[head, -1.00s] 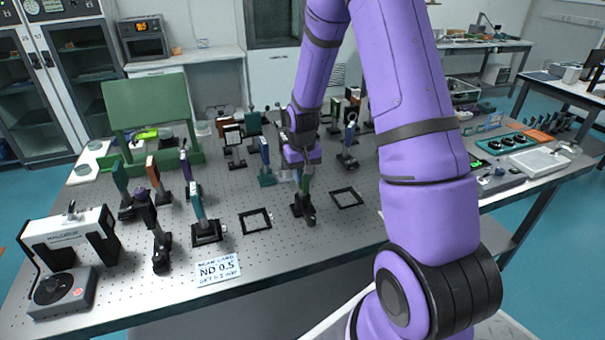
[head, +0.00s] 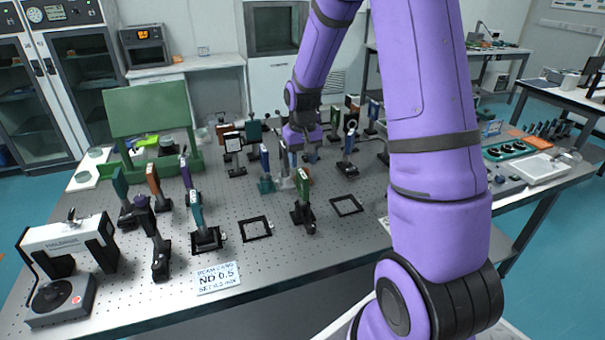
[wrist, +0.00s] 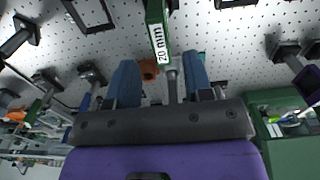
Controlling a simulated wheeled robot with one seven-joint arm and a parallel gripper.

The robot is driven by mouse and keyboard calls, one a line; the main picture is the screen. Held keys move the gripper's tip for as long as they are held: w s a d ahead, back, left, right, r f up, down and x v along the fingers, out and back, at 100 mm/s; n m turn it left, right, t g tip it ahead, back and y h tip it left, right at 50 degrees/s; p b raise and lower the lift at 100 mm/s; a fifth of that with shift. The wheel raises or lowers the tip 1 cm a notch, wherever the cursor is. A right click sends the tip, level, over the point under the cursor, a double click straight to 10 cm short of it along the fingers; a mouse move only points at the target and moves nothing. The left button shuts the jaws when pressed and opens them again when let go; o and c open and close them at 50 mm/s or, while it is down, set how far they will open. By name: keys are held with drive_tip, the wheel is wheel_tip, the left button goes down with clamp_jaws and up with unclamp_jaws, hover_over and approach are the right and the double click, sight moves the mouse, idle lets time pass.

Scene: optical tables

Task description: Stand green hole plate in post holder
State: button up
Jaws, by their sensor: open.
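The green hole plate (head: 304,187) stands upright in a black post holder (head: 304,216) on the perforated table. In the wrist view the plate's edge (wrist: 157,38) shows a white "20 mm" label. My gripper (head: 297,160) is behind and above the plate in the head view, apart from it. In the wrist view my gripper (wrist: 160,63) has its two blue fingers spread, with the plate's near end just beyond the fingertips. Nothing is held. The plate's hole cannot be made out.
Black square frames (head: 256,228) (head: 346,206) lie flat on either side of the plate's holder. A teal plate on a mount (head: 196,212) stands left. Several other mounted optics crowd the table behind. A card (head: 217,277) lies at the front edge.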

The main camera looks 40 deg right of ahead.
wheel_tip(320, 180, up, 4)
drive_tip(key=shift+f, duration=0.2)
drive_tip(key=s+a+r+n+t, duration=0.1)
drive_tip(key=s+a+r, duration=0.35)
drive_tip(key=r, duration=0.35)
drive_tip(key=s+a+r+t, duration=0.2)
drive_tip(key=s+a+r, duration=0.1)
drive_tip(key=s+r, duration=0.35)
drive_tip(key=s+a+r+n+t, duration=0.1)
drive_tip(key=s+a+r, duration=0.1)
drive_tip(key=s, duration=0.5)
drive_tip(key=s+a+r+n+t, duration=0.1)
drive_tip(key=s+a+r, duration=0.2)
drive_tip(key=s, duration=0.5)
drive_tip(key=shift+s+a+r, duration=0.25)
drive_tip(key=shift+a+r, duration=0.05)
drive_tip(key=shift+r, duration=0.3)
